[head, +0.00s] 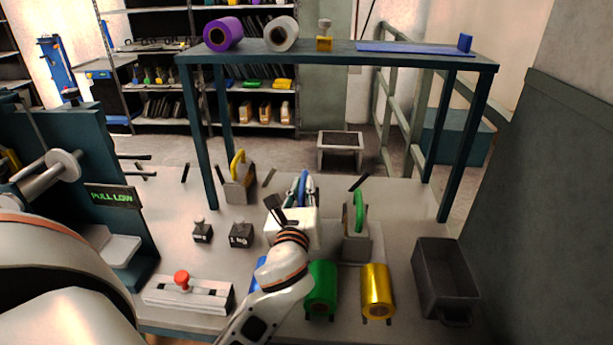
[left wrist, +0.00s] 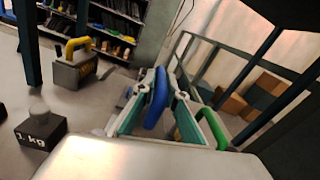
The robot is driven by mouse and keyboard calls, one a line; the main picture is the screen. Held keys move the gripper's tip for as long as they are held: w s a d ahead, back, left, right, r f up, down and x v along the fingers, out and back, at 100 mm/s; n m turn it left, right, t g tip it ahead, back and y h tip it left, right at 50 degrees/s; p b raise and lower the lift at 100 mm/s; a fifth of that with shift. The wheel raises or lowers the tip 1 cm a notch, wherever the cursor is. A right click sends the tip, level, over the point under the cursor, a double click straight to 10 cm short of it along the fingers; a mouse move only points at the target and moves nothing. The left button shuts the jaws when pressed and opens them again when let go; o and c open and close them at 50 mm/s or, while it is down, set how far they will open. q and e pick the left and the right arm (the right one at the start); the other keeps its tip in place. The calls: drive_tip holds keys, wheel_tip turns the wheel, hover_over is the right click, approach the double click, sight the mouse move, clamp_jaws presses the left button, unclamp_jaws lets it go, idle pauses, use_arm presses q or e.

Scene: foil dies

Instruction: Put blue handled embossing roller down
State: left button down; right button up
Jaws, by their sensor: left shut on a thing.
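The blue handle of the embossing roller (head: 303,187) is at mid-table in the head view, between the fingers of my left gripper (head: 304,181). In the left wrist view, the blue handle (left wrist: 156,98) stands between the two teal-padded fingers of my left gripper (left wrist: 158,86), which is shut on it. The roller's body is hidden behind my gripper, so I cannot tell if it touches the table. A yellow-handled block (head: 239,188) stands to the left and a green-handled block (head: 357,240) to the right. My right gripper is not in view.
Two dark weights (head: 202,233) (head: 241,236) stand left of my gripper. Green (head: 320,288) and gold (head: 376,288) foil rolls lie in front. A dark bin (head: 446,278) is at the right. A raised shelf (head: 340,56) spans the back. A red-knobbed slide (head: 188,293) lies front left.

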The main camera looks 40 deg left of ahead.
use_arm(q)
drive_tip(key=shift+f, duration=0.1)
wheel_tip(320, 180, down, 4)
drive_tip(key=shift+f+b, duration=0.1)
drive_tip(key=shift+b, duration=0.85)
drive_tip(key=c, duration=2)
unclamp_jaws()
drive_tip(key=shift+f, duration=0.1)
drive_tip(key=shift+c, duration=0.2)
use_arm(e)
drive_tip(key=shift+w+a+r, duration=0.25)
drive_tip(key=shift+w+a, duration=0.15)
